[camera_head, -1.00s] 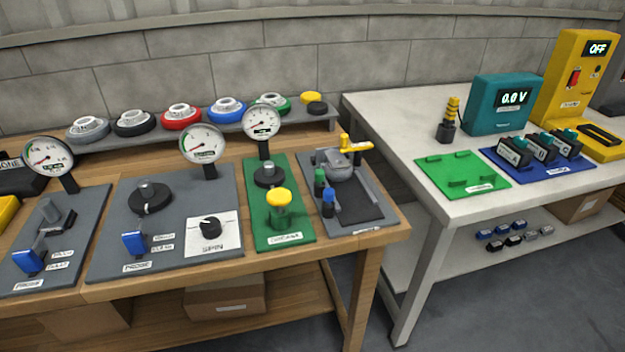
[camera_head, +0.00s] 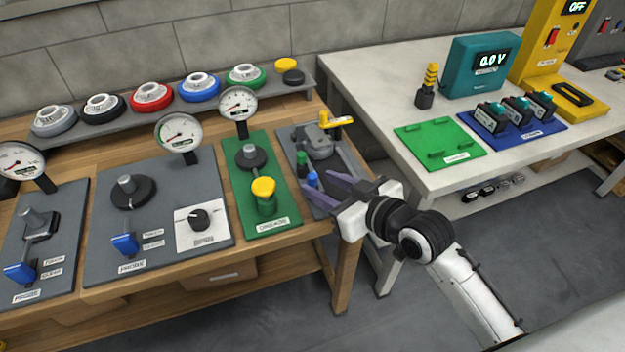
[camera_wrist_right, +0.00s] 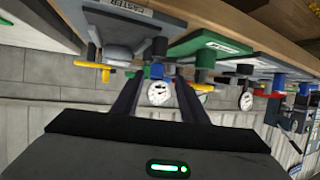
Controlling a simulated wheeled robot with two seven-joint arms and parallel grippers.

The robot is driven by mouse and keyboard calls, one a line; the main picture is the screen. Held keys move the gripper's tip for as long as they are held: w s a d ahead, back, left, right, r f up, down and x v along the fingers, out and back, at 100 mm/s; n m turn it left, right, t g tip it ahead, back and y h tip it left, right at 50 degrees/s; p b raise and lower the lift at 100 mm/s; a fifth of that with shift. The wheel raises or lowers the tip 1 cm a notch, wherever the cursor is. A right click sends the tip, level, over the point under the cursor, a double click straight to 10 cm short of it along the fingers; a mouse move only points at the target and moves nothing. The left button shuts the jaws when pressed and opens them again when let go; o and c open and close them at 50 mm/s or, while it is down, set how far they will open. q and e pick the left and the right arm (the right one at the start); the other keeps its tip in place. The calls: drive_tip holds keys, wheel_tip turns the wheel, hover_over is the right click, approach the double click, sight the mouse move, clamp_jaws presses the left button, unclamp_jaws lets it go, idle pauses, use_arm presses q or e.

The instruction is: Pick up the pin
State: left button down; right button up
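Two small capped pins stand on the grey caster plate (camera_head: 291,143): a green one (camera_head: 303,163) and a blue one (camera_head: 313,179). I cannot tell which is the task's pin. My right gripper (camera_head: 316,181) reaches in from the right, its purple fingers spread and close to the blue pin, partly covering the plate. In the right wrist view the fingers (camera_wrist_right: 158,78) are apart, with the blue pin (camera_wrist_right: 157,70) appearing between their tips; whether it is truly between them in depth is unclear. My left gripper is out of view.
The caster plate also carries a grey wheel housing (camera_head: 318,143) and a yellow-handled clamp (camera_head: 336,121). A green plate with a yellow knob (camera_head: 263,187) and gauge (camera_head: 238,103) stands just left. A white table (camera_head: 375,95) is at right, across a gap.

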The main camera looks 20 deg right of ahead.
sight(316, 181)
drive_tip(key=x, duration=0.5)
drive_tip(key=shift+w+d+f, duration=0.2)
drive_tip(key=shift+d+f, duration=0.05)
drive_tip(key=shift+f, duration=0.15)
clamp_jaws()
